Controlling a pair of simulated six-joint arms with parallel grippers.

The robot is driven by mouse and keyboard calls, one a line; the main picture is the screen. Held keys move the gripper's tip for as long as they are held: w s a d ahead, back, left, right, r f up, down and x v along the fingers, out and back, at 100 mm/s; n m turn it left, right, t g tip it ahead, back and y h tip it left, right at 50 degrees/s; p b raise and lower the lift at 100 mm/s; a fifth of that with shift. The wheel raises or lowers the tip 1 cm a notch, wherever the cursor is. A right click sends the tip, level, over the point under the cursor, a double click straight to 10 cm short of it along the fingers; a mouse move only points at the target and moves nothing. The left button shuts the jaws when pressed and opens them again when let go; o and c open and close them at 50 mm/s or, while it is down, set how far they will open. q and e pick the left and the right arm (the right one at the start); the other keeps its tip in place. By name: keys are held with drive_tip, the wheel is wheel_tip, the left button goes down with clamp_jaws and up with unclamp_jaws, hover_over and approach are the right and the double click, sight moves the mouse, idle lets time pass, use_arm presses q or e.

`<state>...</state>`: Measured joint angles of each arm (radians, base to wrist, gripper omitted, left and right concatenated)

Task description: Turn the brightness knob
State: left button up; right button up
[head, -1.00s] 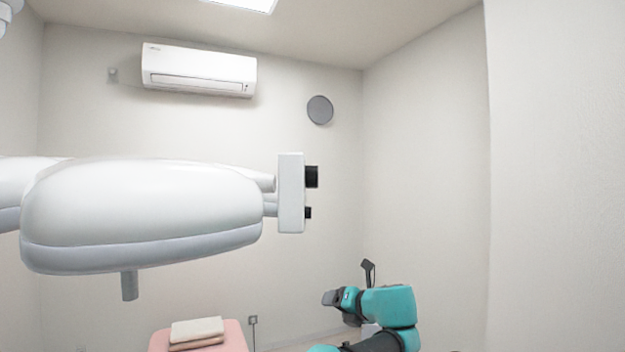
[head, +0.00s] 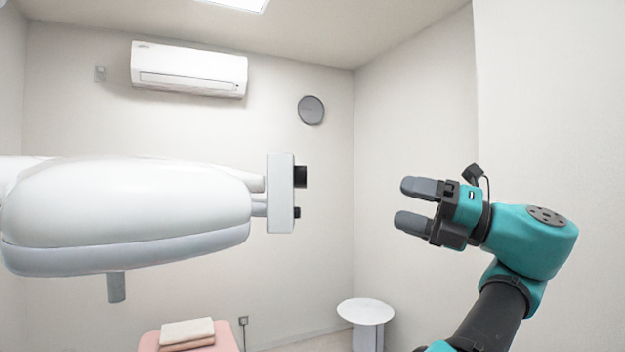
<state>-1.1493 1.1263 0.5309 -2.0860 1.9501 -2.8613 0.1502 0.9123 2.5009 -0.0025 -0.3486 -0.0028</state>
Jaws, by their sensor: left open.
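A white surgical lamp (head: 130,215) hangs across the left of the head view. At its right end is an upright white control box (head: 280,193). Two black knobs stick out of the box's right side: a larger upper knob (head: 300,177) and a smaller lower knob (head: 297,212). No label shows which one sets brightness. My left gripper (head: 405,202) is right of the knobs, at about their height in the picture, with its fingers pointing left. It is open and empty, with a clear gap between it and the knobs. My right gripper is not in view.
A round white side table (head: 365,312) stands on the floor below my gripper. A pink bed (head: 222,339) with folded towels (head: 188,333) is at the bottom left. The space between gripper and control box looks free.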

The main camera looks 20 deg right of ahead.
sight(301, 177)
use_arm(q)
drive_tip(key=x, duration=1.7)
drive_tip(key=shift+w, duration=0.25)
drive_tip(key=shift+a, duration=0.1)
drive_tip(key=shift+c, duration=0.3)
drive_tip(key=c, duration=0.9)
drive_tip(key=shift+o, duration=0.2)
drive_tip(key=shift+n+y, duration=0.3)
drive_tip(key=shift+n, duration=0.3)
drive_tip(key=shift+w+f+n+g+y, duration=0.1)
drive_tip(key=shift+n+g+y, duration=0.45)
drive_tip(key=shift+n, duration=0.85)
drive_tip(key=shift+r+n+g+y, duration=0.1)
drive_tip(key=shift+n+g+y, duration=0.45)
drive_tip(key=shift+n, duration=0.85)
drive_tip(key=shift+w+f+n+g+y, duration=0.1)
drive_tip(key=shift+n+g+y, duration=0.2)
drive_tip(key=shift+n+y, duration=0.75)
drive_tip(key=shift+n+h, duration=0.35)
drive_tip(key=shift+n, duration=0.1)
